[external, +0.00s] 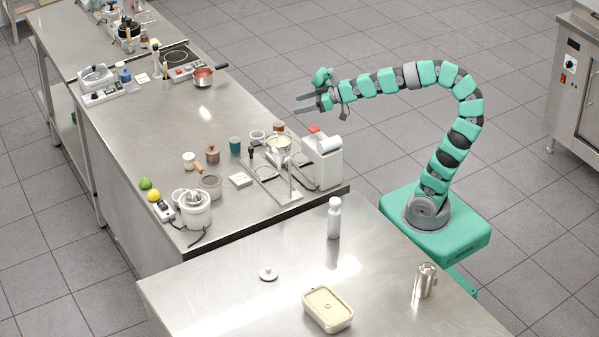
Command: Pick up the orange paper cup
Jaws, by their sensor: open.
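A small orange-brown cup (278,127) stands on the steel counter (235,105), near its right edge. It looks like the orange paper cup, but it is small and its material is hard to tell. My gripper (297,104) is open and empty, with its two dark fingers apart and pointing left. In the picture it is just above and to the right of the cup, held in the air and clear of it.
A glass cup (257,136), a teal cup (235,146), a wire-framed stand (285,188) and a white machine (322,165) crowd around the cup. A red pot (203,77) stands further back. The counter between pot and cups is clear.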

